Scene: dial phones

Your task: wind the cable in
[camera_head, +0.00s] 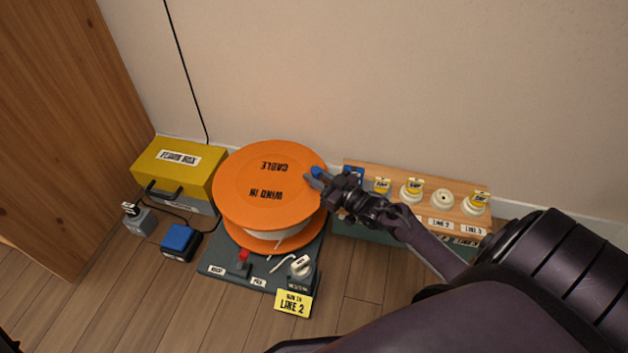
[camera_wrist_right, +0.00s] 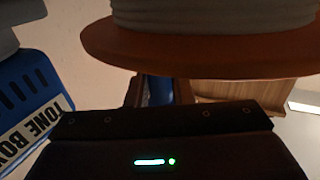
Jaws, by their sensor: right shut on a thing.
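The orange cable reel (camera_head: 262,180), marked "WIND IN CABLE", stands on a dark base (camera_head: 225,262) with pale cable between its two flanges. My right gripper (camera_head: 318,178) is at the right edge of its top flange, shut on a blue handle (camera_head: 316,171). In the right wrist view the blue handle (camera_wrist_right: 158,90) shows between the fingers, below an orange flange (camera_wrist_right: 200,52) and the pale wound cable (camera_wrist_right: 210,14). The fingers partly hide the handle. My left gripper is not in view.
A yellow fuse box (camera_head: 190,160) and a blue box (camera_head: 180,243) stand left of the reel. A wooden panel (camera_head: 430,195) with several pale knobs is on the right. A yellow "LINE 2" tag (camera_head: 293,302) is in front. The tone box (camera_wrist_right: 30,105) shows in the wrist view.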

